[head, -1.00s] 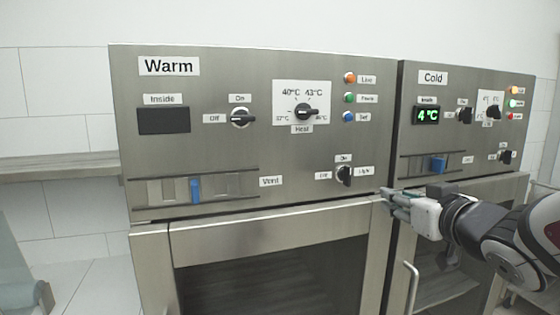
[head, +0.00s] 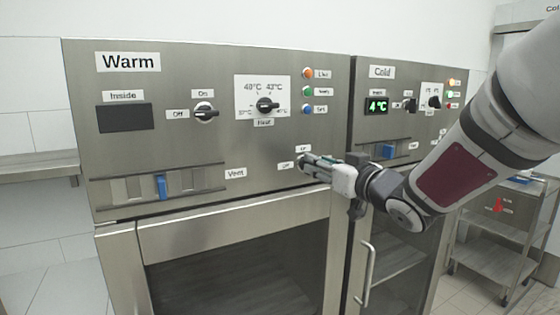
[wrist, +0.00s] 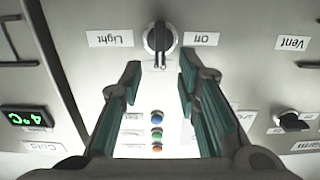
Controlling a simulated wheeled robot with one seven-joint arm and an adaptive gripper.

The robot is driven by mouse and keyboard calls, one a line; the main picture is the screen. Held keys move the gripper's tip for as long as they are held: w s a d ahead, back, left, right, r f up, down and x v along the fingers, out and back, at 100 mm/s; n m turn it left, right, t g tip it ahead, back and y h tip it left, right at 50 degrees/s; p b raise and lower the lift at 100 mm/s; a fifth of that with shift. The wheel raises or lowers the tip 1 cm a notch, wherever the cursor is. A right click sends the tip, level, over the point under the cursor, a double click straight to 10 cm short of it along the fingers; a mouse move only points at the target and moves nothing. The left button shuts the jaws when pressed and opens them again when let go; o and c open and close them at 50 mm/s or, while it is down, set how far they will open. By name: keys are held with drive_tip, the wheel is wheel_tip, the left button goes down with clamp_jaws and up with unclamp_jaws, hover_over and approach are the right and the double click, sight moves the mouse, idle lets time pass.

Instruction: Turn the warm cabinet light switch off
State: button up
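The warm cabinet's light switch is a black rotary knob (wrist: 160,39) on a silver plate, with its bar upright in the wrist view. The "Off" label (wrist: 202,39) is to its right and the "Light" label (wrist: 110,39) to its left there, both upside down. My gripper (wrist: 160,70) is open and empty, its two green-padded fingers spread to either side just short of the knob. In the head view my gripper (head: 314,165) is at the warm panel's lower right and mostly covers the knob. I cannot tell whether a finger touches it.
The warm panel also has a heat knob (head: 267,104), an on/off knob (head: 205,112), a blue vent slider (head: 161,187) and coloured buttons (head: 308,91). The cold cabinet (head: 385,130) stands close on the right. A metal cart (head: 492,250) is farther right.

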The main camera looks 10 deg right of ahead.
drive_tip(key=shift+x, duration=1.95)
drive_tip(key=shift+c, duration=0.6)
clamp_jaws()
